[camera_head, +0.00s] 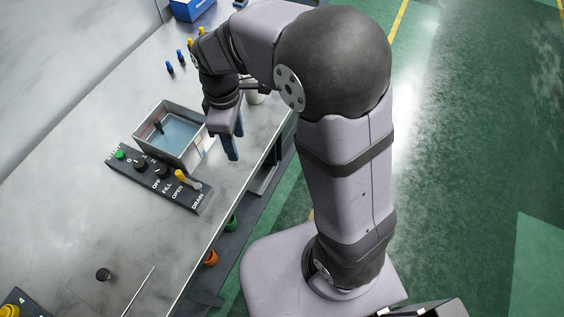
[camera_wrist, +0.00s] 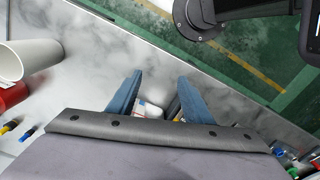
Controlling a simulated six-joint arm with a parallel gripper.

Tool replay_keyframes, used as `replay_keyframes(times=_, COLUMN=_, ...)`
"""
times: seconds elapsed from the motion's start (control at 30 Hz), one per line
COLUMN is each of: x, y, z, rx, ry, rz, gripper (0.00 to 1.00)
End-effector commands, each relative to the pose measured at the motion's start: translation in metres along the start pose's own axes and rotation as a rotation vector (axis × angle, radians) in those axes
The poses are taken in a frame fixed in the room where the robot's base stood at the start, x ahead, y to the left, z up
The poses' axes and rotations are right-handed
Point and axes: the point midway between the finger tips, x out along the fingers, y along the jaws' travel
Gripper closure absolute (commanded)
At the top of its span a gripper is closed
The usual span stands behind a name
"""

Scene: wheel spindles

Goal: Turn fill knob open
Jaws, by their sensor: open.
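The dark control strip (camera_head: 192,200) lies on the table in front of a metal tank (camera_head: 196,158) of bluish liquid. A black knob (camera_head: 161,171), apparently the fill knob, stands near the OFF and FILL labels. Its pointer direction is too small to tell. Another black knob (camera_head: 140,163) is to its left, and a yellow-ended lever (camera_head: 182,175) is to its right near OPEN and DRAIN. My gripper (camera_head: 231,152) is above the table, right of the tank and apart from the knob. Its blue fingers (camera_wrist: 158,85) are open and empty in the wrist view, where the knob does not show.
A green button (camera_head: 120,155) is at the strip's left end. A white cylinder (camera_wrist: 25,60) and a red object (camera_wrist: 12,96) are left in the wrist view. A loose dark knob (camera_head: 103,274) and a thin rod (camera_head: 138,291) lie at the front. The table between them and the strip is clear.

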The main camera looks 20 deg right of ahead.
Motion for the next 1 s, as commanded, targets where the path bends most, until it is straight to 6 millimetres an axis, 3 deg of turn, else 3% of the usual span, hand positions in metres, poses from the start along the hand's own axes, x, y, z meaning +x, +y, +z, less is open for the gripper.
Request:
replay_keyframes(times=0.5, x=0.015, y=-0.025, z=0.086, rx=0.603, ry=0.011, rz=0.002, gripper=0.54)
replay_keyframes(times=0.7, x=0.021, y=-0.036, z=0.106, rx=0.763, ry=0.013, rz=0.001, gripper=0.54)
replay_keyframes(times=1.0, x=0.024, y=-0.042, z=0.117, rx=0.855, ry=0.015, rz=0.001, gripper=0.54)
